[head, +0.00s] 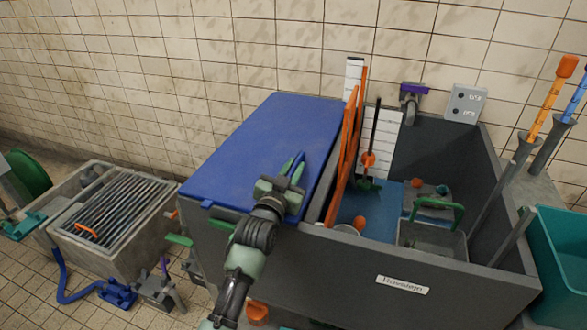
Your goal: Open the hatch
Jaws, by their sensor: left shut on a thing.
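The hatch appears to be the blue panel (250,135) over the left part of a dark grey tank (350,265). It lies roughly level, with a small tab at its front left corner. I cannot tell whether it is slightly raised. My left gripper (294,168) is above the panel's front right part, its green fingers shut. A small blue piece shows between the fingers, apparently a part of the hatch, but the grip is mostly hidden by the gripper body. My right gripper is not in view.
Orange-edged long items (345,150) stand just right of the panel. The tank's open right side holds a grey bin (430,240) with a green handle. A concrete basin with a grate (110,210) stands left, a teal tub (565,265) right. A tiled wall is behind.

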